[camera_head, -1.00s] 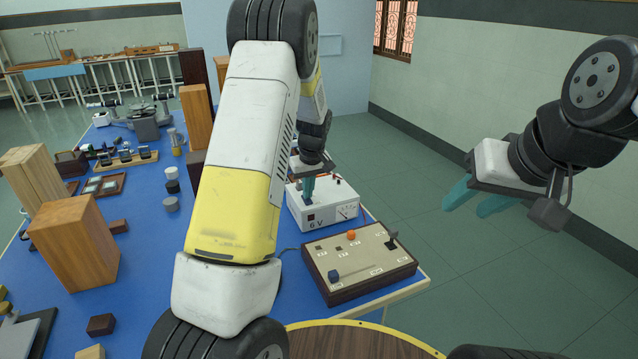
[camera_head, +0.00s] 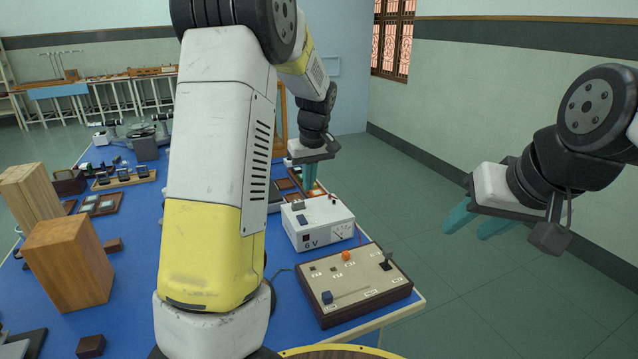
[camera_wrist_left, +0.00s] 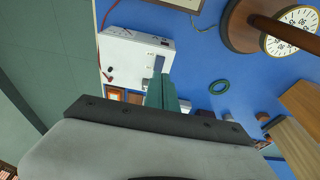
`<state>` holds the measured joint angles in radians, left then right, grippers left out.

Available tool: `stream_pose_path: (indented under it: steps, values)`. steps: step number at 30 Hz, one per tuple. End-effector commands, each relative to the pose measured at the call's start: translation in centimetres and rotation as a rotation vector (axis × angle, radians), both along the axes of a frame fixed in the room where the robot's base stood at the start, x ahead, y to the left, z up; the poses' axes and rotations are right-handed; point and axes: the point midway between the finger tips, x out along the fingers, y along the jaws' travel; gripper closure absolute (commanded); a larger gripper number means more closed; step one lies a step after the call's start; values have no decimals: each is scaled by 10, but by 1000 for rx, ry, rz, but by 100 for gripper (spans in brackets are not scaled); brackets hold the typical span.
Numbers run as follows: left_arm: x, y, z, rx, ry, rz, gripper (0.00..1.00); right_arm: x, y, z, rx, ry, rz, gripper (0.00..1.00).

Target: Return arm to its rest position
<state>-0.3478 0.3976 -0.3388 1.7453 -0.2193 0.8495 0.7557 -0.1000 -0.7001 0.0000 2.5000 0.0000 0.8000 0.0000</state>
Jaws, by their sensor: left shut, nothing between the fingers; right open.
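My left gripper (camera_head: 310,176) has its teal fingers together and empty, pointing down. In the head view it appears just above the far edge of the white 6 V power supply (camera_head: 318,224), apart from it. In the left wrist view the closed fingers (camera_wrist_left: 162,92) show in front of the white box (camera_wrist_left: 137,58). My left arm stretches across the middle of the head view and hides part of the blue table (camera_head: 130,262). My right gripper (camera_head: 478,222) is open and empty at the right, over the floor, clear of the table.
A control box (camera_head: 352,284) with an orange knob and lever stands at the near right table edge. A wooden block (camera_head: 68,264) stands at the left. Floor at right is free.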

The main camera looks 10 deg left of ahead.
Motion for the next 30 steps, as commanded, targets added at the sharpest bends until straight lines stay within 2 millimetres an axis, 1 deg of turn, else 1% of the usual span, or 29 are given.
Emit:
stream_pose_path:
  steps: [8, 11, 13, 14, 17, 18, 20, 21, 25, 27, 30]
  values:
    - [-1, 0, 1, -3, -1, -3, 100, 0, 0, 0, 0, 0, 0, 58]
    - [-12, 1, 12, -25, -12, -21, 100, 0, 0, 0, 0, 0, 0, 58]
    - [-27, 0, 26, -52, -26, -52, 100, 0, 0, 0, 0, 0, 0, 58]
    - [-35, 0, 34, -66, -35, -71, 100, 0, 0, 0, 0, 0, 0, 58]
    - [-71, -2, 60, -112, -71, -148, 100, 0, 0, 0, 0, 0, 0, 58]
    - [-86, -3, 70, -126, -88, -182, 100, 0, 0, 0, 0, 0, 0, 58]
    - [-109, -6, 82, -144, -116, -235, 100, 0, 0, 0, 0, 0, 0, 58]
    - [-125, -8, 90, -153, -135, -269, 100, 0, 0, 0, 0, 0, 0, 58]
    - [-176, -14, 109, -163, -203, -386, 100, 0, 0, 0, 0, 0, 0, 58]
    - [-204, -18, 115, -157, -241, -448, 100, 0, 0, 0, 0, 0, 0, 58]
    - [-239, -24, 118, -137, -289, -528, 100, 0, 0, 0, 0, 0, 0, 58]
